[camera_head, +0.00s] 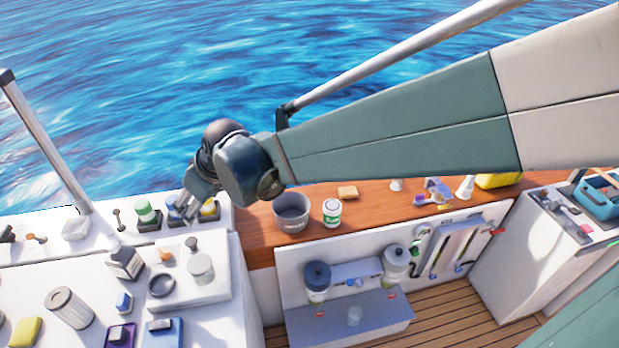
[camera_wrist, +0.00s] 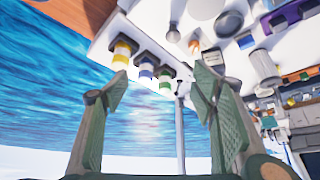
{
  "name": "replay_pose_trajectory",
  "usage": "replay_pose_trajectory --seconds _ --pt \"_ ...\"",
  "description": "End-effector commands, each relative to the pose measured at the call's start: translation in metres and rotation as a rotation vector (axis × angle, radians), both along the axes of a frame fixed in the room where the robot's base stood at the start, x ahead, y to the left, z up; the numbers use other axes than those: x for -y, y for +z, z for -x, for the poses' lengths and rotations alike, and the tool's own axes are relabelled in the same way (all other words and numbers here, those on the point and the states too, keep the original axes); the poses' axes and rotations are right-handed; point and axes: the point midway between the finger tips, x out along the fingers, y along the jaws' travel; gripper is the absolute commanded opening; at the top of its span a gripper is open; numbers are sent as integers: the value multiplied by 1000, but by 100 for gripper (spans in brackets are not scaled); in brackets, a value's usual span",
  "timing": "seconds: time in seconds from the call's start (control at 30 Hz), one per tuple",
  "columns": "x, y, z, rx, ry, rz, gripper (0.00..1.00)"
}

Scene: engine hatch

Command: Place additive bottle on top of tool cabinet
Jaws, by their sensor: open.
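Three small banded bottles stand in dark holders on the white ledge: a green-banded one (camera_head: 147,212), a blue-banded one partly hidden by my gripper, and a yellow-banded one (camera_head: 209,207). I cannot tell which is the additive bottle. The wrist view shows the yellow (camera_wrist: 122,50), blue (camera_wrist: 146,70) and green (camera_wrist: 166,86) bottles beyond my fingers. My gripper (camera_head: 187,212) is open and empty; its fingers (camera_wrist: 160,95) appear apart from the bottles. A white cabinet (camera_head: 520,255) with tools on top stands at right, possibly the tool cabinet.
A grey bucket (camera_head: 292,212) and a green-labelled can (camera_head: 332,212) stand on the wooden counter (camera_head: 258,235). A blue toolbox (camera_head: 598,195) is at far right. A black-and-white container (camera_head: 125,262) and several parts crowd the left white surface. Open water lies behind the ledge.

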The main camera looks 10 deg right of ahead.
Motion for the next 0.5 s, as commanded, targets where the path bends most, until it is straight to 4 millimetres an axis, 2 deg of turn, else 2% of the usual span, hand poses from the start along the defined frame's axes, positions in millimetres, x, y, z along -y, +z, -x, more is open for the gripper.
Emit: replay_pose_trajectory --seconds 0.03,0.1,0.5 --pt "16 5 3 0 -25 0 57" --pt "35 12 7 2 -58 0 57" --pt "135 39 40 8 -244 -4 57"
